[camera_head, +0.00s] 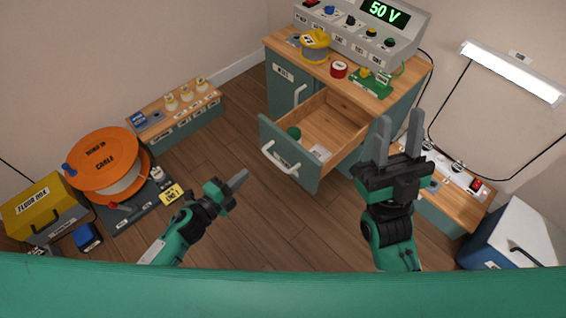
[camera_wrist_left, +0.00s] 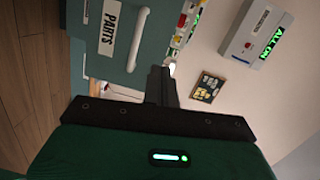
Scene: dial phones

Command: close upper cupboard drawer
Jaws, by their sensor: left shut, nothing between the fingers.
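The cupboard (camera_head: 284,92) is teal with a wooden top. Its upper drawer (camera_head: 330,128) is pulled well out, with a white handle (camera_head: 280,160) on its teal front. A green item and a pale item lie inside. My left gripper (camera_head: 238,179) is shut and empty, left of and below the drawer front, apart from it. In the left wrist view its fingers (camera_wrist_left: 163,86) are together, and beyond them is a teal panel with a "PARTS" label (camera_wrist_left: 110,28) and a white handle (camera_wrist_left: 138,40). My right gripper (camera_head: 398,132) is open and empty, to the right of the drawer.
On the cupboard top are a control box (camera_head: 358,32) reading 50 V, a yellow-topped item (camera_head: 315,45) and a red roll (camera_head: 339,69). An orange cable reel (camera_head: 104,160) stands at left. A low bench (camera_head: 448,208) stands at right. Wooden floor is clear left of the drawer.

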